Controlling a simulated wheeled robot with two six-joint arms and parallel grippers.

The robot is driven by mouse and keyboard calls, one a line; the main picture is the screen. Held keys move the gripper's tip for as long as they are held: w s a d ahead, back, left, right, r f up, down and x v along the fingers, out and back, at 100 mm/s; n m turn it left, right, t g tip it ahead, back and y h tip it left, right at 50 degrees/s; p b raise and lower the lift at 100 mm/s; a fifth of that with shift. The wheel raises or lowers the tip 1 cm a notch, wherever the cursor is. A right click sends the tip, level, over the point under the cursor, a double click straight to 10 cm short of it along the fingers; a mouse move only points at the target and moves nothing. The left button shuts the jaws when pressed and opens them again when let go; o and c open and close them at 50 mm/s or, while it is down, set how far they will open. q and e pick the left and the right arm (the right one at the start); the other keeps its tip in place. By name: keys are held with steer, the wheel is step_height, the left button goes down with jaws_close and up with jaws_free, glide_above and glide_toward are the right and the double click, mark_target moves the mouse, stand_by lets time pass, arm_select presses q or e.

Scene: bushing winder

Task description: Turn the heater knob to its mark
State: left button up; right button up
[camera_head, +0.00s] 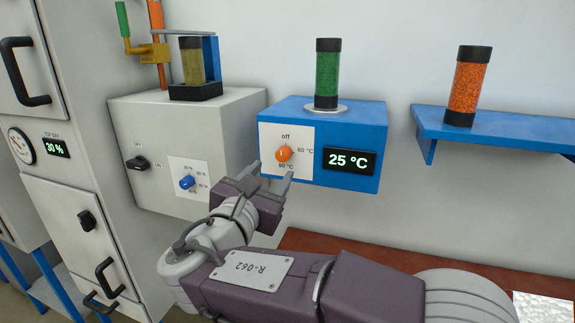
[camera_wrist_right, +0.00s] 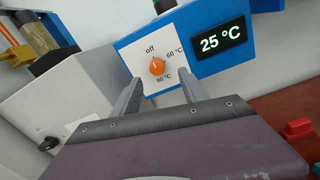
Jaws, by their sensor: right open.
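The heater is a blue box (camera_head: 352,117) with a white dial plate marked off, 60 °C and 80 °C. Its orange knob (camera_head: 284,153) sits in the plate's middle, and its small pale pointer looks turned up toward off. The heater's display (camera_head: 349,161) reads 25 °C. My right gripper (camera_head: 268,180) is open and empty, just below and in front of the knob. In the right wrist view the knob (camera_wrist_right: 157,66) shows between and beyond the two fingertips, apart from them. My left gripper is not in view.
A grey-white box (camera_head: 150,115) with a black knob and a blue knob (camera_head: 187,182) stands left of the heater. A green-filled cylinder (camera_head: 327,75) stands on the heater. A blue shelf (camera_head: 500,128) holding an orange-filled cylinder (camera_head: 468,88) is at the right.

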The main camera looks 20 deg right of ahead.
mark_target(281, 157)
steer(key=x, duration=0.3)
steer(key=p+x, duration=0.1)
steer(key=x, duration=0.1)
steer(key=a+x, duration=0.1)
steer(key=x, duration=0.2)
steer(key=shift+w+d+f, duration=0.2)
steer(key=shift+w+d, duration=0.05)
steer(key=shift+w, duration=0.3)
steer(key=shift+w+d+p, duration=0.2)
steer(key=shift+d+p, duration=0.1)
steer(key=shift+w+f, duration=0.15)
steer(key=shift+w, duration=0.25)
jaws_close()
